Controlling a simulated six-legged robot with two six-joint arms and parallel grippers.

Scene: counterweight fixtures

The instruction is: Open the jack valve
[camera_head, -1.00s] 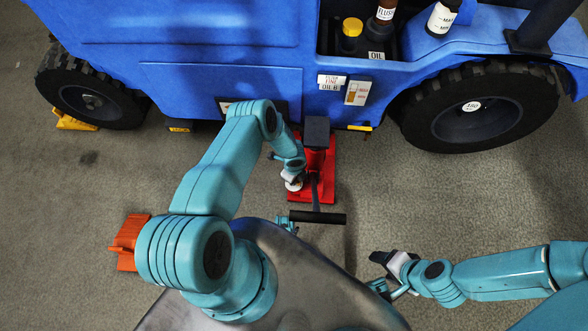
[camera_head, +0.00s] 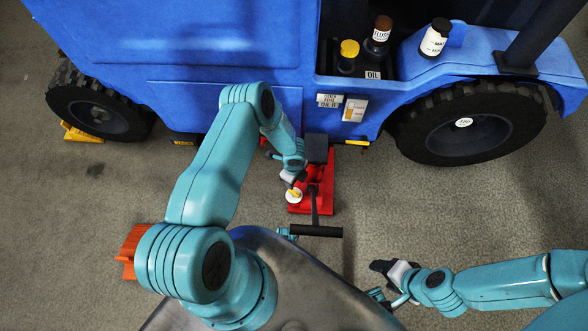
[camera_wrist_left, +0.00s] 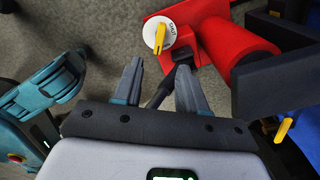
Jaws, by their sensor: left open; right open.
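The red jack (camera_head: 318,192) stands on the floor beside the blue vehicle. Its valve is a white disc with a yellow knob (camera_head: 293,195), by the jack's near left corner. In the left wrist view the valve knob (camera_wrist_left: 160,38) lies beyond the fingertips, with dark lettering on the disc. My left gripper (camera_head: 291,181) is open, close to the valve; its fingers also show in the left wrist view (camera_wrist_left: 157,78), apart and empty. My right gripper (camera_head: 384,278) is open, away from the jack at lower right.
The black jack handle (camera_head: 315,231) points towards me. The blue vehicle (camera_head: 225,110) blocks the far side, with black wheels (camera_head: 465,122) and bottles (camera_head: 378,35) in a tray. A yellow chock (camera_head: 80,133) and an orange object (camera_head: 130,250) are at left. Floor right of the jack is clear.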

